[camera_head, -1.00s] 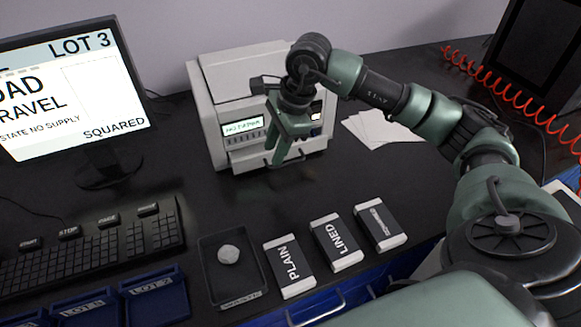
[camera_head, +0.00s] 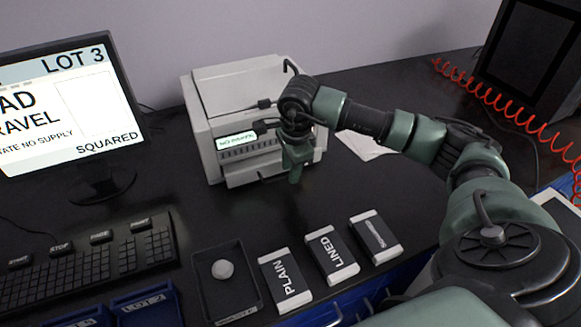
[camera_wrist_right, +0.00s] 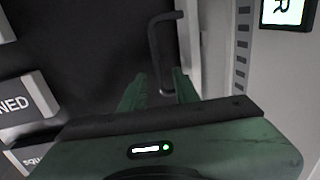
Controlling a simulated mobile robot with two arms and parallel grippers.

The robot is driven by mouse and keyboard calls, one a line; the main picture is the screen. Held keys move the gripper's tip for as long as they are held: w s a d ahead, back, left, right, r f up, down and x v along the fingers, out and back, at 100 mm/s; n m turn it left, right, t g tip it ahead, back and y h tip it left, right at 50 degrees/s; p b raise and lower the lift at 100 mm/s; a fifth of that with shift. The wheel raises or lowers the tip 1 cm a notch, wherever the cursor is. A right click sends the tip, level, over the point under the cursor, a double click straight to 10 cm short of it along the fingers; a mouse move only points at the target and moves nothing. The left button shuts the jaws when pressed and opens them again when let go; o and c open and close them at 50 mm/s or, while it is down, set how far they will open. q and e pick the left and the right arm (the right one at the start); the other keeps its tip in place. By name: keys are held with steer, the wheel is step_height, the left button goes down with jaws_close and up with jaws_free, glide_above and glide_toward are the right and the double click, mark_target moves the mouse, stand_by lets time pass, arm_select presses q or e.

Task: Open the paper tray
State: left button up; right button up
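The light grey printer (camera_head: 228,92) stands at the back of the desk, its display (camera_head: 237,142) reading as no paper. Its paper tray front (camera_head: 242,176) is the low panel, and looks shut. My right gripper (camera_head: 295,174) points down in front of the printer's right half and hides part of the tray. In the right wrist view, the dark tray handle (camera_wrist_right: 154,48) stands out from the panel. Its near end lies between the spread fingertips of my right gripper (camera_wrist_right: 158,84); I cannot tell whether they touch it. My left gripper is out of view.
Packs marked PLAIN (camera_head: 285,279) and LINED (camera_head: 332,255), a third pack (camera_head: 375,238) and a dark tray with a pale lump (camera_head: 223,269) lie in front. A monitor (camera_head: 70,110) and keyboard (camera_head: 90,255) are left. Desk before the printer is clear.

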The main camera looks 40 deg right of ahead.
jaws_close()
stand_by(1.4)
